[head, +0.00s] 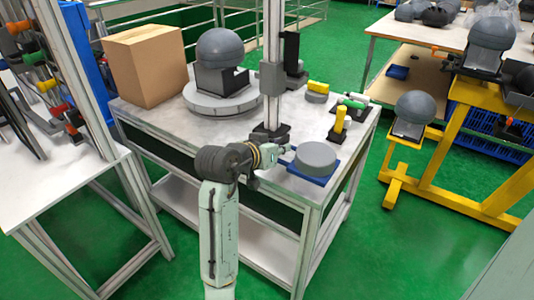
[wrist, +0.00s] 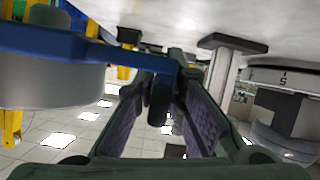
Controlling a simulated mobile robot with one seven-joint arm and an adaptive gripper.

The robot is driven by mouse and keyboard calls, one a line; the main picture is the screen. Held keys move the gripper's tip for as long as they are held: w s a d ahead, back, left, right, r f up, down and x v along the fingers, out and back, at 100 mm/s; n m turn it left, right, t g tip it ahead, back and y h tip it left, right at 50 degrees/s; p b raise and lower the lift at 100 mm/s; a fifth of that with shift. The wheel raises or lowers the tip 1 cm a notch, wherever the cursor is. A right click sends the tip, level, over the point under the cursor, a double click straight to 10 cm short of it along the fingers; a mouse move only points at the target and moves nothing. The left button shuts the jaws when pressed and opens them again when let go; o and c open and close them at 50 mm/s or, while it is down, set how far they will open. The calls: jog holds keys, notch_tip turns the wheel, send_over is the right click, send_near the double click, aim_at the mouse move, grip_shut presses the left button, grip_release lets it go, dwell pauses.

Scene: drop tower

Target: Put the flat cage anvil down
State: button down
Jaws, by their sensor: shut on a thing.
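The flat cage anvil is a low grey disc (head: 317,155) on a blue plate with a short blue handle at its left. It is over the right front corner of the white-topped table (head: 175,133); I cannot tell whether the plate touches the top. In the wrist view, which appears upside down, the anvil (wrist: 50,85) fills the left side, level. My gripper (head: 285,153) is shut on the handle. In the wrist view my gripper (wrist: 164,88) has a finger on each side of the handle, whose end is partly hidden.
The drop tower's upright column (head: 273,45) stands just behind. A grey headform (head: 220,48) sits on a round base, beside a cardboard box (head: 147,68). A yellow stand (head: 449,140) is at right.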

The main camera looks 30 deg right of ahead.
jog(key=shift+w+d, duration=0.2)
jog(key=shift+d, duration=0.45)
jog(key=shift+w+d, duration=0.15)
jog(key=shift+d, duration=0.5)
jog(key=shift+w+d+f+p, duration=0.1)
jog(key=shift+d+f+p, duration=0.15)
jog(key=shift+f, duration=0.25)
jog(key=shift+w+d+f+p, duration=0.15)
jog(key=shift+f+p, duration=0.1)
jog(key=shift+f, duration=0.25)
jog(key=shift+s+f, duration=0.1)
jog(key=shift+f, duration=0.65)
jog(key=c, duration=2.1)
grip_release()
jog(key=shift+f, duration=0.25)
jog(key=o, duration=0.4)
jog(key=shift+o, duration=0.2)
jog(key=shift+r, duration=0.1)
jog(key=b+v, duration=0.1)
jog(key=v, duration=1.1)
